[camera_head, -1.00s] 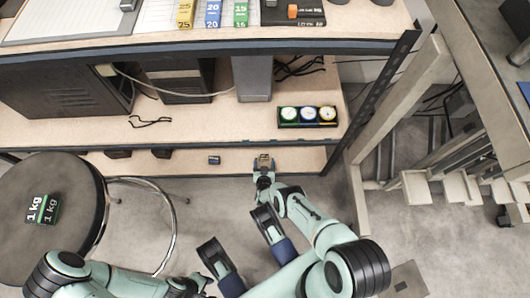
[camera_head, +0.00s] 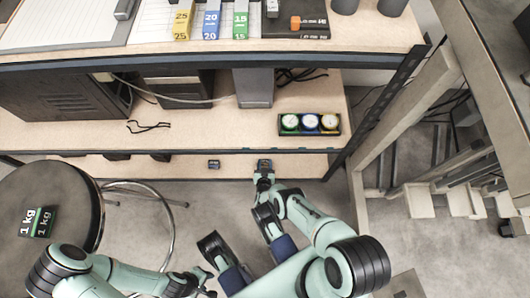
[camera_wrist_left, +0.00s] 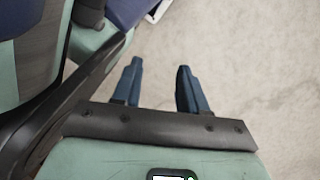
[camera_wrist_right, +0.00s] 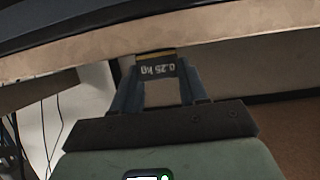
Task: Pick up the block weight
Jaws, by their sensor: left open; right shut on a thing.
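A small dark block weight marked 0.25 kg (camera_wrist_right: 156,68), with a yellow band, sits between the fingers of my right gripper (camera_wrist_right: 158,92) in the right wrist view. My right gripper is shut on it. In the head view my right gripper (camera_head: 264,172) is at the front of the low shelf, with the block weight (camera_head: 264,162) at its tip. My left gripper (camera_head: 205,283) is low in the head view, away from the shelves. In the left wrist view my left gripper (camera_wrist_left: 158,80) is open and empty above the grey floor.
A shelf edge (camera_wrist_right: 200,38) passes close by the held block in the right wrist view. Another small dark block (camera_head: 214,163) is on the low shelf. A stool (camera_head: 30,190) bears a 1 kg block (camera_head: 37,221). A tray of three dials (camera_head: 310,123) stands on the middle shelf.

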